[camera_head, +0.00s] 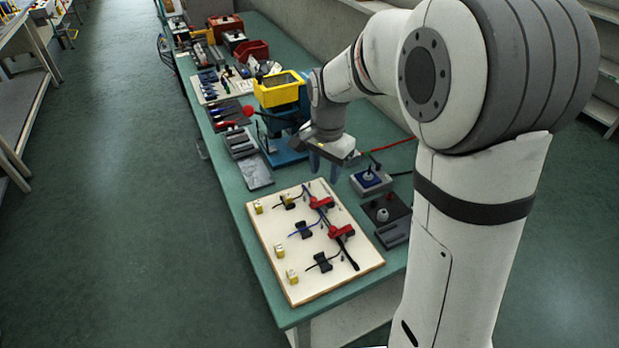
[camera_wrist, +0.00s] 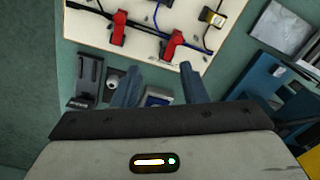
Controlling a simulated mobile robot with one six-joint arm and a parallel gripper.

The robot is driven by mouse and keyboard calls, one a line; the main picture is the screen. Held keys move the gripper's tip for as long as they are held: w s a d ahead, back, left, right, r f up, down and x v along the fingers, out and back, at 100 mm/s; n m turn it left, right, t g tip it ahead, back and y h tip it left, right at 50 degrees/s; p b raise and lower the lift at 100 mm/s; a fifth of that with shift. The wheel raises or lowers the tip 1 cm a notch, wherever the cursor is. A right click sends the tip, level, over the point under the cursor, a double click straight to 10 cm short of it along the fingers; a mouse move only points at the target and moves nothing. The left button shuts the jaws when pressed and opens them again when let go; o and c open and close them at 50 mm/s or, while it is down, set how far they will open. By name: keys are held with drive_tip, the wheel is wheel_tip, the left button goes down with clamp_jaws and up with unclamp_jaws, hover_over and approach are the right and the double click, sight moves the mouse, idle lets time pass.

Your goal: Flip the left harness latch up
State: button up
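The cream harness board (camera_head: 270,235) lies on the green bench with two red latches on it. One red latch (camera_head: 322,202) is at the far left of the pair; the other red latch (camera_head: 341,232) is nearer and to the right. Both appear low on the black cable, though their exact angle is hard to tell. In the wrist view the red latches are at the top (camera_wrist: 172,46) and further left (camera_wrist: 119,28). My gripper (camera_head: 325,165) is above the bench just beyond the board's far edge, apart from both latches. Its fingers (camera_wrist: 157,84) are spread with nothing held.
A blue box with a knob (camera_head: 371,181) and a dark fixture with a white knob (camera_head: 383,213) stand right of the board. A blue stand with a yellow bin (camera_head: 279,92) rises behind. Yellow connectors (camera_head: 292,277) line the board's left side.

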sight(314, 199)
drive_tip(key=shift+m, duration=0.7)
drive_tip(key=w+f, duration=0.1)
drive_tip(key=a+f, duration=0.1)
drive_tip(key=w+a+f, duration=0.1)
drive_tip(key=shift+w+f, duration=0.3)
drive_tip(key=shift+f, duration=0.1)
wheel_tip(314, 199, down, 8)
drive_tip(key=shift+r, duration=0.1)
